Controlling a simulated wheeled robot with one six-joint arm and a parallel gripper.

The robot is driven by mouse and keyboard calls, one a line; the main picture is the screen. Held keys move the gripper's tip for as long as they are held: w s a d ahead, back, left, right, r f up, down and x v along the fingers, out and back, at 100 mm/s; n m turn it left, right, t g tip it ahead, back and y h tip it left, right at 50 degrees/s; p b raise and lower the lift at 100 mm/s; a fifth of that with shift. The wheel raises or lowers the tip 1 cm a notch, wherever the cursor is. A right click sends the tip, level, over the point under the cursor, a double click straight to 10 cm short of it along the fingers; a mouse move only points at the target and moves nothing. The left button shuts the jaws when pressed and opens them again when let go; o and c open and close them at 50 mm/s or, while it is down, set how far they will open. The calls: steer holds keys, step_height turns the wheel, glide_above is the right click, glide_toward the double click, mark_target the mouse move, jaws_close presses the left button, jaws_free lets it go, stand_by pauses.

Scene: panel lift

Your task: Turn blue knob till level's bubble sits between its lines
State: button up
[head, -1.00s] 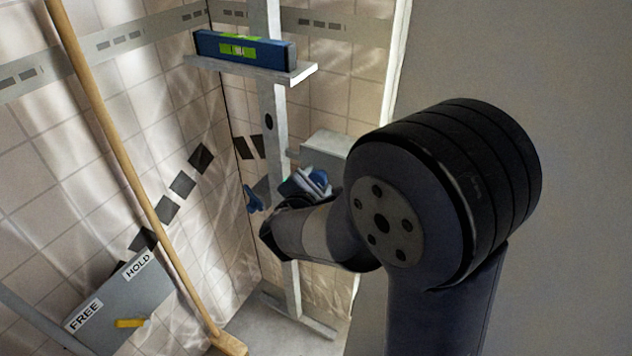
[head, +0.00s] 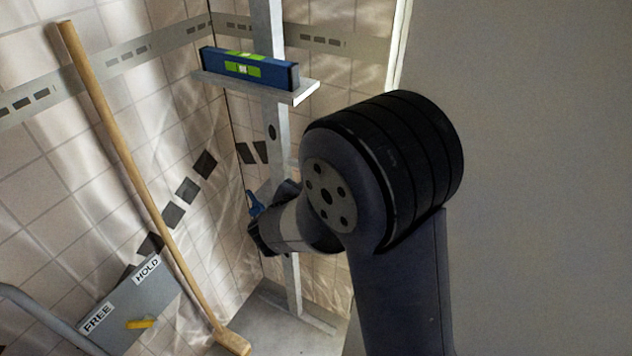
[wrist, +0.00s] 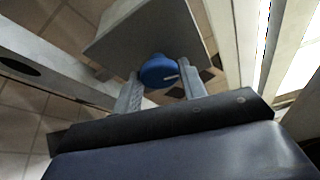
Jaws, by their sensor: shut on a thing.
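The blue level (head: 222,64) lies on a pale shelf (head: 298,92) on the upright post in the head view. Its green vial shows a pale bubble near the middle, but the lines are too small to judge exactly. In the wrist view, the blue knob (wrist: 158,72) with a white mark sits in front of a grey plate. My gripper (wrist: 161,84) is shut on the knob, one finger at each side. In the head view my arm hides the gripper's fingers and their grip.
A wooden pole (head: 141,182) leans at the left. A grey panel (head: 150,302) labelled FREE and HOLD, with a yellow handle (head: 141,324), is at lower left. The pale post (head: 271,155) stands behind my arm. A small blue part (head: 254,204) shows beside my wrist.

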stand_by(0.4)
steer(key=o, duration=1)
steer(key=shift+c, duration=0.2)
steer(key=v, duration=1.1)
steer(key=shift+w, duration=0.2)
